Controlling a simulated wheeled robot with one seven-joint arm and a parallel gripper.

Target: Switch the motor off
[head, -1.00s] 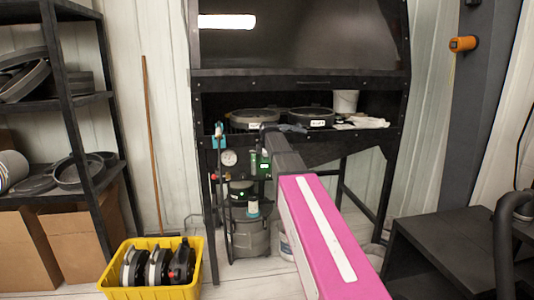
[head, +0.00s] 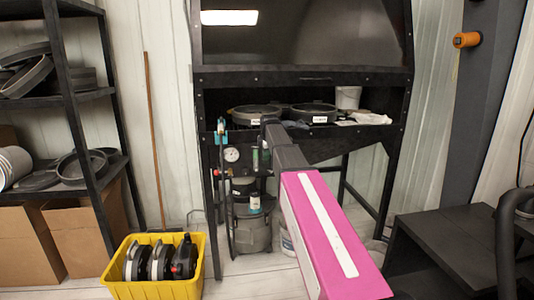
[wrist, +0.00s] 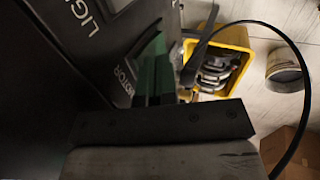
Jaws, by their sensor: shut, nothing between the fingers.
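A black panel (wrist: 112,50) fills the upper left of the wrist view, tilted. It carries white lettering: a large LIGHT label (wrist: 88,15) and a smaller MOTOR label (wrist: 127,76). My gripper (wrist: 168,76) is shut and empty, close beside the MOTOR label. A green strip (wrist: 150,62) stands between the label and the fingers; what it belongs to is unclear. The motor switch itself cannot be made out, and I cannot tell whether the fingers touch the panel. In the head view my pink arm reaches to the black stand (head: 300,76), and the arm hides my gripper.
A pressure gauge (head: 232,155) and a grey canister (head: 252,235) sit under the stand's shelf. Black round pans (head: 313,114) lie on the shelf. A yellow crate (head: 150,290) stands on the floor at left, also in the wrist view (wrist: 232,36). A dark bench (head: 445,235) stands at right.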

